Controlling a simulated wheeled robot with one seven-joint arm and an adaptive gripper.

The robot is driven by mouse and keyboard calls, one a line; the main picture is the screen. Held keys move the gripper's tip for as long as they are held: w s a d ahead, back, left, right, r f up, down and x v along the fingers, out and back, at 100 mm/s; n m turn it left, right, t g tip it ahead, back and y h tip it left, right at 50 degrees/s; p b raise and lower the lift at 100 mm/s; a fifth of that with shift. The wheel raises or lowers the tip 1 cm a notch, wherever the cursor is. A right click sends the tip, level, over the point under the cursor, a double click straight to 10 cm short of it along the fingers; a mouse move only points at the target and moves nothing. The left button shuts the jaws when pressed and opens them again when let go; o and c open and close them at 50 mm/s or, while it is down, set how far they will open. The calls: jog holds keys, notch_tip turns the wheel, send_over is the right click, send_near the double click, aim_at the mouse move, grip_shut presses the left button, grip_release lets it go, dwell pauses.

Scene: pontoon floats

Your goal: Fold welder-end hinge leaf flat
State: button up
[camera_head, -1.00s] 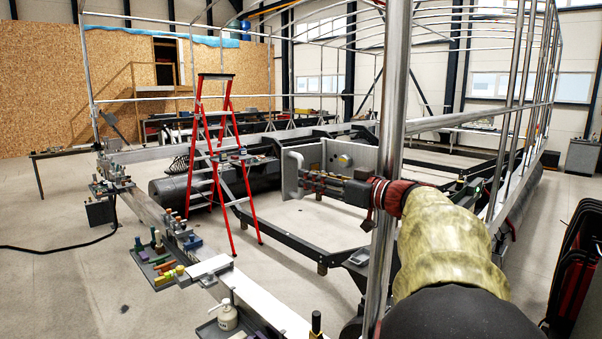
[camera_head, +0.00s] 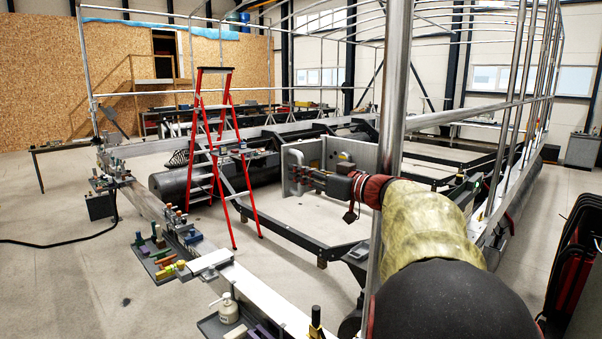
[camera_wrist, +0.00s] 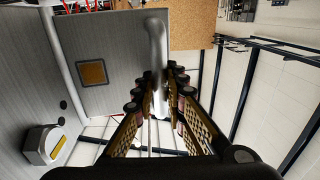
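A grey upright panel (camera_head: 357,155) with a pale bent handle (camera_head: 292,168) on its near left side stands beyond the metal post. My gripper (camera_head: 304,179) is level with the handle. In the wrist view, my gripper (camera_wrist: 160,82) has its two fingers apart, with the handle between their tips. I cannot make out contact. I cannot tell for sure which part is the hinge leaf.
A thick vertical post (camera_head: 395,120) stands close in front of my arm. A red stepladder (camera_head: 215,150) stands left of the panel. Dark frame beams (camera_head: 290,238) lie low below my gripper. A long rail (camera_head: 245,280) with tools crosses the lower left.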

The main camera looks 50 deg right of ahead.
grip_shut()
dwell(0.3)
jog(key=shift+w+b, duration=0.1)
jog(key=shift+b, duration=0.2)
